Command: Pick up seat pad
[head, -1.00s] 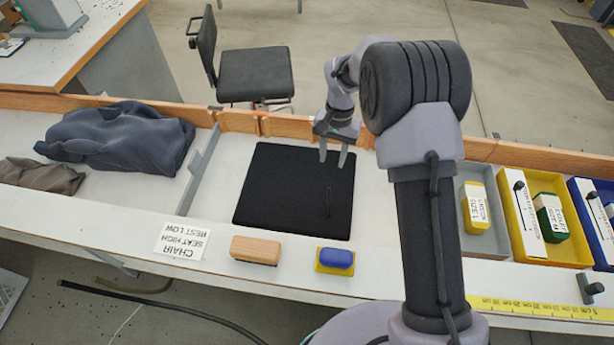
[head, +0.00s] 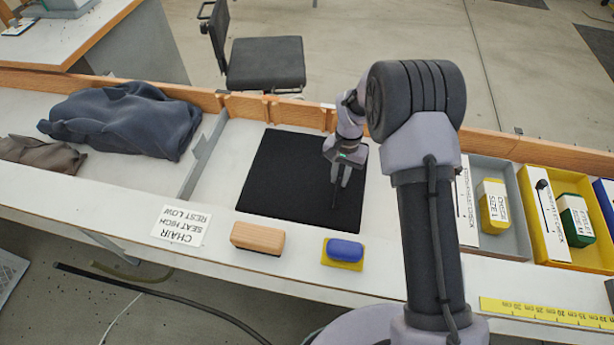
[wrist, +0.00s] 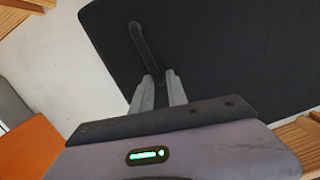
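The seat pad (head: 285,178) is a flat black square lying on the white bench. In the wrist view the seat pad (wrist: 235,50) fills the upper right. A thin dark strap (wrist: 145,45) lies on it, running toward my fingertips; in the head view it shows under the fingers. My gripper (head: 340,177) is over the pad's right part, pointing down. I cannot tell whether the fingertips touch the strap or the pad.
A wooden block (head: 257,238) and a blue-topped yellow block (head: 343,251) lie along the front edge beside a label card (head: 180,225). Dark cloth (head: 125,120) lies left of a grey divider (head: 203,155). Trays (head: 540,205) stand at right; a chair (head: 263,62) is behind.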

